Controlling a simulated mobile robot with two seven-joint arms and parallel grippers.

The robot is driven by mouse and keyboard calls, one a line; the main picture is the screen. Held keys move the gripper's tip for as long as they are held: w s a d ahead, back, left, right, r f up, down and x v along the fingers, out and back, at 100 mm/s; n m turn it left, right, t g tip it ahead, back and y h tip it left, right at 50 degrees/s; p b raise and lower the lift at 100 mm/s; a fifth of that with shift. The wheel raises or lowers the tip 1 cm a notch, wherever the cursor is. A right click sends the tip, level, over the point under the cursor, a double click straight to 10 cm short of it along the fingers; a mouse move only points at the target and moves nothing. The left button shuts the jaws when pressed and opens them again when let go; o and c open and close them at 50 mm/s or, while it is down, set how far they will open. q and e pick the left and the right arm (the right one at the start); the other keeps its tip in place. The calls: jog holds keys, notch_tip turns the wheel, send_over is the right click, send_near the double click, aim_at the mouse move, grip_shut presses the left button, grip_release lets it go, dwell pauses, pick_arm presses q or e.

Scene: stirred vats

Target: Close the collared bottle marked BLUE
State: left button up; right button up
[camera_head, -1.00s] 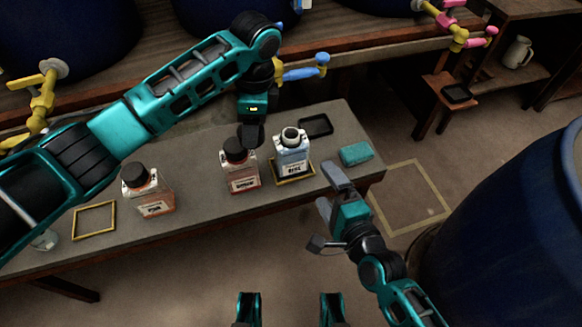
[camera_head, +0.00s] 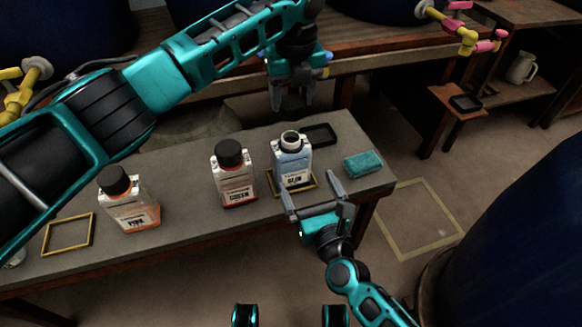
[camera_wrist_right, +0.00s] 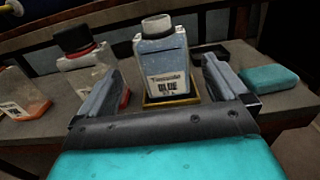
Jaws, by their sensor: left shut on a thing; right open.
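The bottle marked BLUE (camera_head: 292,158) stands upright on the bench with pale blue contents, a white collar and an uncovered neck; it also shows in the right wrist view (camera_wrist_right: 162,62). A yellow-edged square (camera_head: 312,186) lies under it. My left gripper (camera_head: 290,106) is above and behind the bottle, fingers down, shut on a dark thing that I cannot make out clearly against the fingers. My right gripper (camera_head: 312,190) is open in front of the bottle. In the right wrist view the bottle stands between and beyond its fingers, with gaps at both sides.
Two black-capped bottles with reddish contents, one nearer (camera_head: 234,178) and one farther left (camera_head: 130,205), stand on the grey bench (camera_head: 180,165). A black tray (camera_head: 318,133) is behind BLUE, a teal block (camera_head: 363,165) to its right. An empty yellow frame (camera_head: 68,234) lies at left.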

jog(key=shift+w, duration=0.1)
jog(key=x, duration=1.1)
jog(key=shift+w+a+f, duration=0.1)
jog(key=shift+w+a, duration=0.05)
jog(key=shift+w, duration=0.2)
jog(key=c, duration=1.1)
pick_arm(q)
send_over(291, 136)
jog(key=shift+s+f, duration=0.15)
jog(key=shift+f, duration=1.15)
jog(key=shift+s+f, duration=0.15)
jog(key=shift+f, duration=1.1)
jog(key=shift+f, duration=0.85)
jog(key=shift+f, duration=0.65)
